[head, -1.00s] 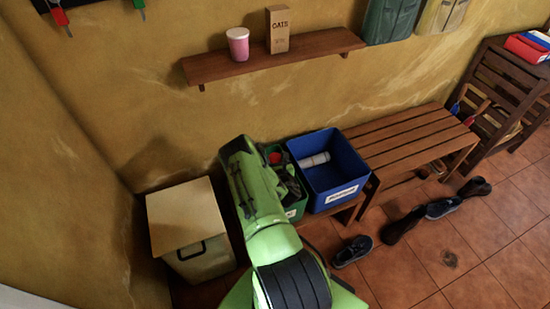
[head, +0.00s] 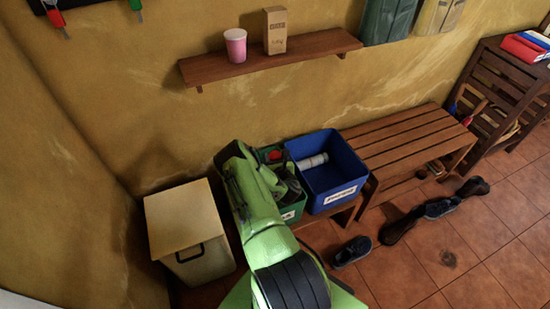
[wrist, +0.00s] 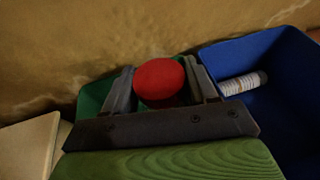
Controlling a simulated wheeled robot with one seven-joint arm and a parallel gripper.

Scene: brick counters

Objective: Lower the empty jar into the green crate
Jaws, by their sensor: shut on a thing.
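The jar shows in the wrist view as a round red lid (wrist: 160,80) between the fingers of my gripper (wrist: 160,88). My gripper is shut on it. The jar's body is mostly hidden below the lid. The red lid also shows in the head view (head: 276,156), at the green crate. The green crate (head: 294,212) stands left of the blue crate, partly hidden by my arm. Its green wall also shows in the wrist view (wrist: 92,98), behind and left of the fingers. I cannot tell how deep the jar sits in the crate.
The blue crate (head: 345,196) with a white roll-shaped item (head: 312,161) inside stands right beside the green crate. A lidded cream bin (head: 187,222) stands to the left. A wooden bench (head: 410,140) is to the right, with shoes (head: 352,252) on the floor. A shelf (head: 270,58) hangs above.

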